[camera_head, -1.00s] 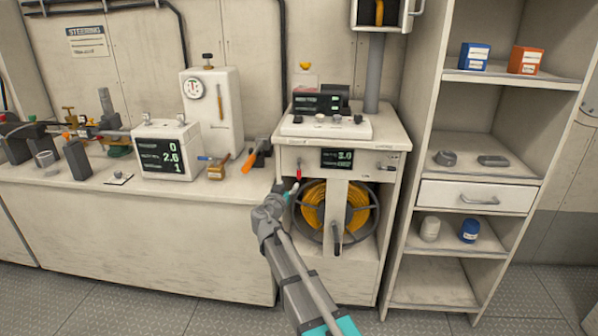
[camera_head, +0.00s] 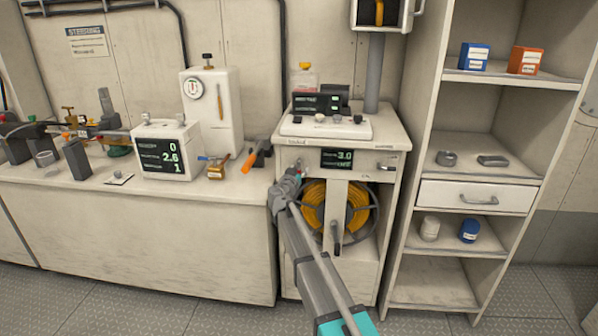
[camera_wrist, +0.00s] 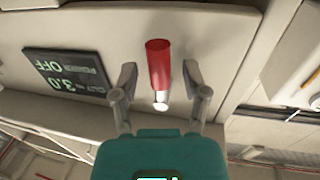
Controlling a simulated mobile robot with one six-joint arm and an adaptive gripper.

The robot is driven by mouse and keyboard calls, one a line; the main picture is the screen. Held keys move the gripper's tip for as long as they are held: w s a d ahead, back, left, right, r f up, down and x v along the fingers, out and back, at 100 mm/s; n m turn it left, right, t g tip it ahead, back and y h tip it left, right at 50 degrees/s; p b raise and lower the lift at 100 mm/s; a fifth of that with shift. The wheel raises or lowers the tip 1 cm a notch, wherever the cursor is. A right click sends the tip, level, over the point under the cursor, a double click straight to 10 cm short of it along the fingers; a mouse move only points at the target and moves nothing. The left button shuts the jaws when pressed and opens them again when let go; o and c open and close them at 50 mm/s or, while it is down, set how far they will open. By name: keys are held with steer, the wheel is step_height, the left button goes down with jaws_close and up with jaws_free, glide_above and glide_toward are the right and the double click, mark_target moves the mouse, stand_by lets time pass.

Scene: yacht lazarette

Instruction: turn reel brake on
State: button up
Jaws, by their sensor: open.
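The reel cabinet (camera_head: 365,268) holds an orange hose reel (camera_head: 358,206) with a crank in front of it. In the wrist view, a red-handled lever (camera_wrist: 158,62) with a pale rounded tip stands out from the cabinet front. My gripper (camera_wrist: 160,78) is open, one finger on each side of the lever, with visible gaps to both. In the head view, my gripper (camera_head: 294,171) is at the cabinet's upper left and hides the lever. The cabinet's display (camera_head: 337,158) reads 3.0; in the wrist view the display (camera_wrist: 68,75) appears upside down and also shows OFF.
A control box (camera_head: 325,127) stands on the cabinet top. The workbench (camera_head: 140,240) at left bears an orange-handled tool (camera_head: 250,162) close to the cabinet. An open shelf unit (camera_head: 440,268) stands at right. The floor in front is clear.

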jaws_close()
stand_by(0.3)
